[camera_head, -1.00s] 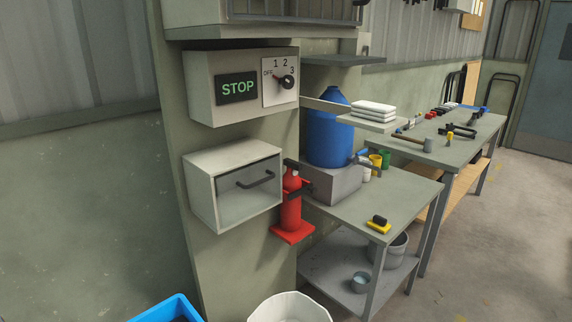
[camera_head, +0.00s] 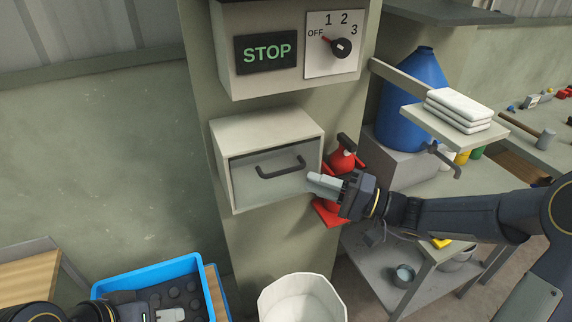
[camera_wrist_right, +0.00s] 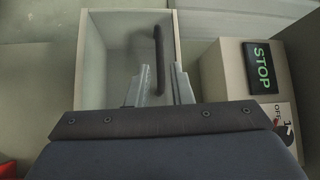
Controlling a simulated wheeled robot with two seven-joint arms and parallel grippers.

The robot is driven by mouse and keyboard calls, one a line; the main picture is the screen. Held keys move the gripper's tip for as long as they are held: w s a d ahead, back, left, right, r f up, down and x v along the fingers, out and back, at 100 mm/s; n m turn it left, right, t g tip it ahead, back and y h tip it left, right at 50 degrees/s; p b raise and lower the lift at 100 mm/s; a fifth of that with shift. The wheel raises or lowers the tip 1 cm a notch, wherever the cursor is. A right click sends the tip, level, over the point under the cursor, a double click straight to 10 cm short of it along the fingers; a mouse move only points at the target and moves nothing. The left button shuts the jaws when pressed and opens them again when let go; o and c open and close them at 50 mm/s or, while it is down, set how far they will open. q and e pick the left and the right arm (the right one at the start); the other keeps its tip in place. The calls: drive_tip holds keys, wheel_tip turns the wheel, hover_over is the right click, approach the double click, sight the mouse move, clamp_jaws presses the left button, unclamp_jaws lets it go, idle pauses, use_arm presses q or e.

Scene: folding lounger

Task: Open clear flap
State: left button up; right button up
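The clear flap (camera_head: 245,186) is the see-through front of a pale box (camera_head: 266,132) on the pillar. It is closed and carries a dark bar handle (camera_head: 281,168). In the right wrist view the flap (camera_wrist_right: 112,60) fills the box opening, and the handle (camera_wrist_right: 158,60) runs up between my fingers' lines. My right gripper (camera_head: 312,180) is just right of the handle in the head view. Its two fingers (camera_wrist_right: 161,70) are apart with nothing clearly gripped. My left gripper (camera_head: 165,315) is low at the left, partly cut off; its finger opening is unclear.
A red extinguisher (camera_head: 342,160) stands behind my right gripper. The STOP panel (camera_head: 266,52) and dial (camera_head: 341,47) are above the box. A blue crate (camera_head: 135,278) and a white bin (camera_head: 303,296) are below. A bench with a blue jug (camera_head: 408,100) is right.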

sight(286, 171)
drive_tip(key=shift+t, duration=0.3)
drive_tip(key=x, duration=0.2)
drive_tip(key=p+x, duration=0.1)
drive_tip(key=x, duration=0.1)
drive_tip(key=p+x, duration=0.1)
drive_tip(key=x, duration=0.1)
drive_tip(key=shift+w+a, duration=0.15)
drive_tip(key=shift+w, duration=0.25)
drive_tip(key=shift+w+a+p, duration=0.25)
drive_tip(key=shift+a+p, duration=0.05)
drive_tip(key=shift+a, duration=0.3)
clamp_jaws()
